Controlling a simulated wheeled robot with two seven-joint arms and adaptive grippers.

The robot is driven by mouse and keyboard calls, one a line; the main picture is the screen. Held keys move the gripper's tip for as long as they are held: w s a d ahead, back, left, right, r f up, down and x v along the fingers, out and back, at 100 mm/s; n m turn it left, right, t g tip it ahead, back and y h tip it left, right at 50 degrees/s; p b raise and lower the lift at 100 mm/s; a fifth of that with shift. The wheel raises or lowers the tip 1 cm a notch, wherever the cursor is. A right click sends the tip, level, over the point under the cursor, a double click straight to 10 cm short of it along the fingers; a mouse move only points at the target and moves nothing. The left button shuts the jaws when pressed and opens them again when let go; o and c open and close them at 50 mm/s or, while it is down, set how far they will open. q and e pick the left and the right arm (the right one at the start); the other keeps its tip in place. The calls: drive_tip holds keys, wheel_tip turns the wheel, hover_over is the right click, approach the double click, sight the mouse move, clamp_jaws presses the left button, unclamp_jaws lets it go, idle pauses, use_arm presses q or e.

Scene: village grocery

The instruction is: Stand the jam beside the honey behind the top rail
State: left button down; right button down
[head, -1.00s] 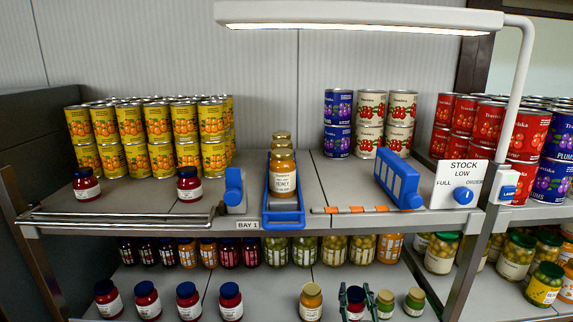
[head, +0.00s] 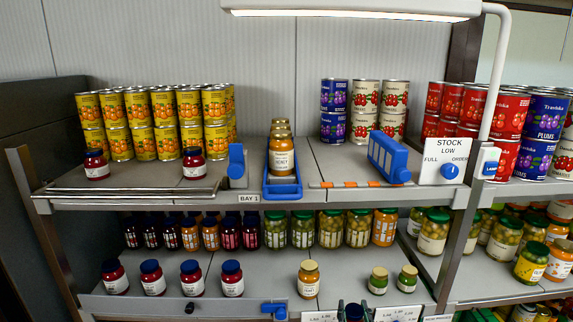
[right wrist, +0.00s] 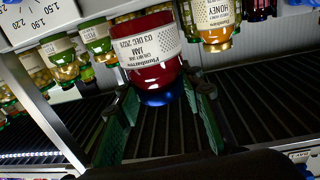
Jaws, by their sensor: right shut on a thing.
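My right gripper (head: 352,312) shows at the bottom edge of the head view, in front of the lower shelf. In the right wrist view, its green fingers (right wrist: 163,108) are shut on a red jam jar (right wrist: 150,50) with a blue lid. The label reads jam, and the jar appears upside down in that view. A honey jar (head: 282,158) stands in a blue tray (head: 283,192) on the top shelf, with more jars behind it. The metal top rail (head: 125,193) runs along the shelf front, left of the tray. My left gripper is not in view.
Two jam jars (head: 193,163) stand apart behind the rail. A blue block (head: 236,162) sits between rail and tray; a blue holder (head: 388,160) stands right of it. Another honey jar (head: 308,278) is on the lower shelf. A lamp (head: 350,12) hangs overhead.

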drive_tip(key=s+d+f+b, duration=0.1)
drive_tip(key=s+f+b, duration=0.3)
drive_tip(key=f, duration=0.6)
drive_tip(key=s+d+f+b, duration=0.1)
drive_tip(key=s+f+b, duration=0.3)
drive_tip(key=f, duration=0.7)
drive_tip(key=s+d+f+y+b, duration=0.1)
drive_tip(key=s+f+b, duration=0.3)
drive_tip(key=s+f, duration=0.3)
wheel_tip(320, 180, down, 4)
drive_tip(key=shift+s+n+b, duration=0.3)
drive_tip(key=shift+b, duration=0.1)
